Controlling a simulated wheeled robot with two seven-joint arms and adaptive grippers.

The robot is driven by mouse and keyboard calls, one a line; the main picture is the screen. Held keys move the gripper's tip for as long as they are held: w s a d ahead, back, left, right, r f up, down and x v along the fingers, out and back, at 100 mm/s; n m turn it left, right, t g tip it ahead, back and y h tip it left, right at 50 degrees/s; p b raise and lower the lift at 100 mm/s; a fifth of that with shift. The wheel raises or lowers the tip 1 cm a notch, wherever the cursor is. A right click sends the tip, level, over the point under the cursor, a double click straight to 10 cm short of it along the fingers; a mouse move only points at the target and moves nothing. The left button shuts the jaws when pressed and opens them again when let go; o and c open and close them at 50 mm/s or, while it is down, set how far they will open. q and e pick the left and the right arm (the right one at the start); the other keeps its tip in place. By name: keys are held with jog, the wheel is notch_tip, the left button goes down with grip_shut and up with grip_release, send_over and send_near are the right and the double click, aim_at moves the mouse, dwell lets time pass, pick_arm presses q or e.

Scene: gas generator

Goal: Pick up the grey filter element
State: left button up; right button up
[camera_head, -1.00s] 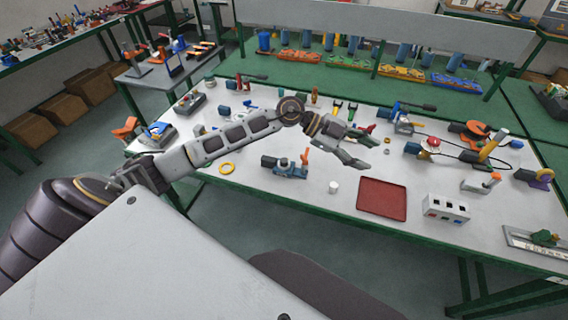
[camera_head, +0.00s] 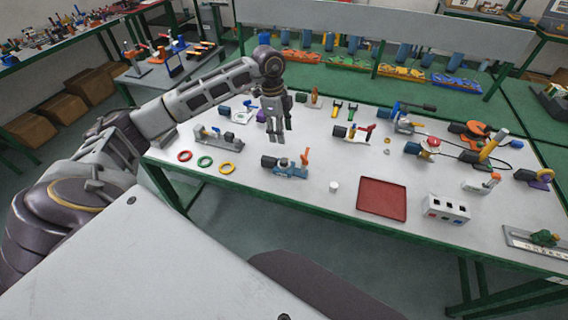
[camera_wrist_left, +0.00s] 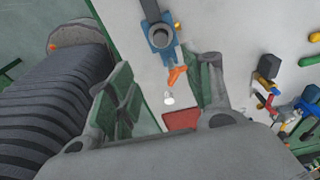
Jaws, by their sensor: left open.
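A small pale grey-white cylinder (camera_head: 333,186), which looks like the filter element, stands on the white table just left of the red tray. It also shows in the left wrist view as a small pale round shape (camera_wrist_left: 168,99), between my fingers in the picture but well away from them. My left gripper (camera_head: 276,137) points down above the table, up and left of the cylinder in the head view. It is open and empty. My right gripper is not in view.
A red tray (camera_head: 382,199) lies right of the cylinder, with a white box with square holes (camera_head: 446,208) beyond it. A blue device with an orange lever (camera_head: 287,168) stands left of the cylinder. A yellow ring (camera_head: 227,168) lies farther left. The table's front edge is clear.

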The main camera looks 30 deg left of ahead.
pick_arm(q)
jog(key=shift+a, duration=0.25)
send_over(282, 160)
notch_tip(282, 160, down, 7)
jog(key=shift+r, duration=0.1)
jog(key=shift+f+p, duration=0.3)
jog(key=shift+f, duration=0.55)
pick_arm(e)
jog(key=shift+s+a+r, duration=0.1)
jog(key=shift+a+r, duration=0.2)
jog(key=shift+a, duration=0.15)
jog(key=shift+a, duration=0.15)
